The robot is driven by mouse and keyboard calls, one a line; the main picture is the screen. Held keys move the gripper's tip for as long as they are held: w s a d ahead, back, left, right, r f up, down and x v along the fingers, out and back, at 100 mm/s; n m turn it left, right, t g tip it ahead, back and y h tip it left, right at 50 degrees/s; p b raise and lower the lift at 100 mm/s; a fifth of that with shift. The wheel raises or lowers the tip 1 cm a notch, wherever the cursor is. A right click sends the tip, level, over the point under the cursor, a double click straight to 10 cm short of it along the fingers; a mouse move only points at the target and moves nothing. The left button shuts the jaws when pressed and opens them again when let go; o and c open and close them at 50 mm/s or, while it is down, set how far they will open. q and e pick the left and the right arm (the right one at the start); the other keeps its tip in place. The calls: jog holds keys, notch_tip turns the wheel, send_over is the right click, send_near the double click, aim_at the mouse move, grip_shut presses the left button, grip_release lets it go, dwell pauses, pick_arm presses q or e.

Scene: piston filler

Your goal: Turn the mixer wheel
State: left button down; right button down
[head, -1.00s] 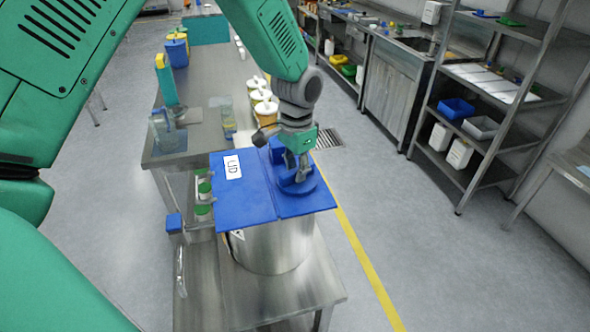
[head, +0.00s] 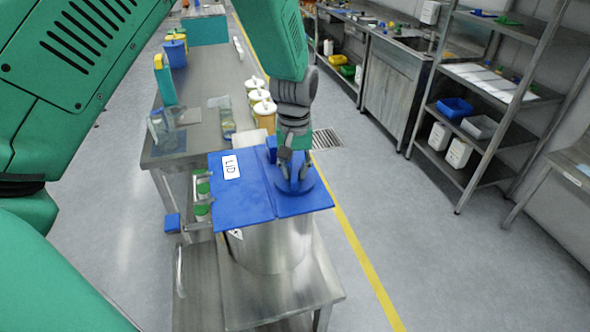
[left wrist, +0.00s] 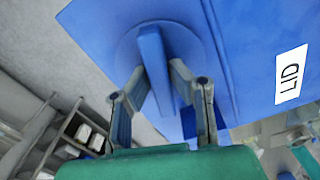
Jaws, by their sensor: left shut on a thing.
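The mixer wheel (head: 309,186) is a round blue disc with a raised bar across it, on the right part of a blue lid (head: 238,203) covering a steel pot (head: 270,247). My left gripper (head: 292,176) reaches down onto the wheel from above. In the left wrist view, the fingers of my left gripper (left wrist: 159,76) stand on either side of the bar of the wheel (left wrist: 153,62) and are shut on it. The fingers partly hide the wheel in the head view. My right gripper is not in view.
White and yellow containers (head: 264,110) stand on the steel bench (head: 207,132) behind the pot. A metal shelf rack (head: 477,112) stands at the right, with clear floor between.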

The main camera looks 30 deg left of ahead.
aim_at(296, 167)
pick_arm(q)
jog(key=shift+w+r+n, duration=0.15)
jog(key=shift+n, duration=0.6)
jog(key=shift+w+r+n, duration=0.1)
jog(key=shift+w+n, duration=0.05)
jog(key=shift+n, duration=0.6)
jog(key=shift+a, duration=0.1)
jog(key=c, duration=1.5)
grip_release()
jog(key=shift+f, duration=0.2)
notch_tip(296, 167, up, 12)
jog(key=shift+f, duration=0.1)
